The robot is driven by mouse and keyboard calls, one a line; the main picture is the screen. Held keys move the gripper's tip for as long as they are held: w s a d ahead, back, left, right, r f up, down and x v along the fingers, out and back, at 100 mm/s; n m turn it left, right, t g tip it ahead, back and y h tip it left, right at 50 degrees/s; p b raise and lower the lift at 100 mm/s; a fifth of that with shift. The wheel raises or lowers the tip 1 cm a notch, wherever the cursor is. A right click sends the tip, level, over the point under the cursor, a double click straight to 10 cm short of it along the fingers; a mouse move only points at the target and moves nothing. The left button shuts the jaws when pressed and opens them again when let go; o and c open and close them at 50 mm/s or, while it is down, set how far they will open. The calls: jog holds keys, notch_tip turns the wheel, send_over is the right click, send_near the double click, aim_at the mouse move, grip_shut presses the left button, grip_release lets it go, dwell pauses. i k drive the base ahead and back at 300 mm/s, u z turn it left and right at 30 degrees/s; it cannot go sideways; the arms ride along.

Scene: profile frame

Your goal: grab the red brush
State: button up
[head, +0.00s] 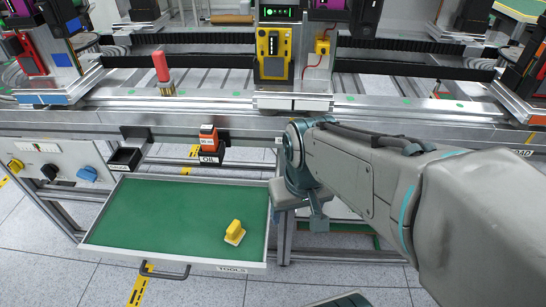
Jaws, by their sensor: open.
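The red brush (161,68) stands upright on the metal frame at the upper left, with its red handle up and a brownish lower end down. It is apart from my gripper and nothing holds it. My gripper (299,215) is open and points down, just right of the open drawer, lower in the picture and to the right of the brush. I see nothing between its fingers. My arm comes in from the right and hides part of the frame behind it.
An open drawer with a green lining (150,215) holds a yellow-handled tool (235,232). A red oil container (208,139) and an empty black holder (124,158) hang on the frame's front. A yellow device (273,52) stands on the rail, right of the brush.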

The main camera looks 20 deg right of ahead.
aim_at(166, 84)
jog(key=k, duration=1.25)
jog(key=u, duration=0.75)
jog(key=i, duration=1.75)
jog(key=z, duration=0.65)
